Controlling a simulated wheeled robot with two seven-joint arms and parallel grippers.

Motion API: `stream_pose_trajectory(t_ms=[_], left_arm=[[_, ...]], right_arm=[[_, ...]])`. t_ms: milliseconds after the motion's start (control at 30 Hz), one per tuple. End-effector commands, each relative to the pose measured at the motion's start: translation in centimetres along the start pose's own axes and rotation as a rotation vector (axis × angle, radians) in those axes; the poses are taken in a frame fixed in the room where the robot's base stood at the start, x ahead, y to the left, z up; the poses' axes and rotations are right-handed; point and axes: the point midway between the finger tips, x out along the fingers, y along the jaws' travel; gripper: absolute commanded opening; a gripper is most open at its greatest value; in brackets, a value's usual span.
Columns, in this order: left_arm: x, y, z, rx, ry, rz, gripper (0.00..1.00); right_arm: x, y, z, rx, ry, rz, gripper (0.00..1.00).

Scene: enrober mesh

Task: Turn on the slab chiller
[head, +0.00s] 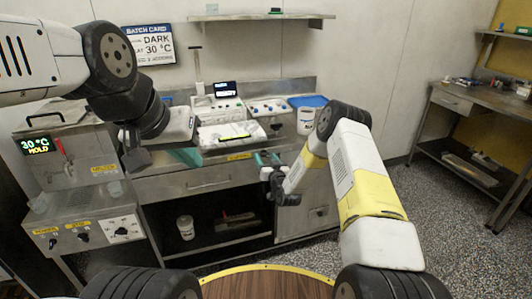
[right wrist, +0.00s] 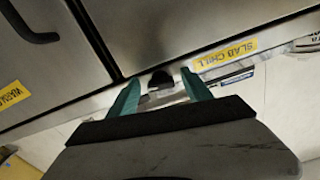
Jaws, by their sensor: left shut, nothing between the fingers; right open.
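A yellow SLAB CHILL label (right wrist: 225,55) sits on a steel front edge in the right wrist view. A small dark knob or switch (right wrist: 160,79) is left of it on the same edge. My right gripper (right wrist: 163,88) is open, with its teal fingers on either side of the dark part; contact cannot be told. In the head view my right gripper (head: 265,158) is at the counter's front edge, right of a small yellow label (head: 239,156). My left gripper (head: 186,157) is shut and empty in front of the counter's left part, partly hidden by its own wrist.
A steel counter (head: 205,180) carries a white slab tray (head: 222,136), a knob panel (head: 268,107) and a white tub (head: 307,118). A machine with a "30 °C HOLD" display (head: 39,145) and knobs stands left. A side table (head: 470,105) stands right, beyond open floor.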

Motion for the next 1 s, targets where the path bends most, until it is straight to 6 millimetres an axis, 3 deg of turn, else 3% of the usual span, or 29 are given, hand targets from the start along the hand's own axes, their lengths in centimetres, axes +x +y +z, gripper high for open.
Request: stream_pose_trajectory(t_ms=[200, 500, 667, 1000], left_arm=[[0.0, 0.0, 0.0, 0.0, 0.0, 0.0, 0.0], [0.0, 0.0, 0.0, 0.0, 0.0, 0.0, 0.0], [-0.01, 0.0, 0.0, 0.0, 0.0, 0.0, 0.0], [0.0, 0.0, 0.0, 0.0, 0.0, 0.0, 0.0]], right_arm=[[0.05, 0.01, 0.02, 0.0, -0.001, 0.0, 0.58], [0.03, 0.03, 0.01, 0.0, -0.001, 0.0, 0.01], [0.01, 0.09, 0.03, 0.043, -0.001, 0.002, 0.0], [0.0, -0.1, 0.03, 0.374, -0.001, 0.002, 0.0]])
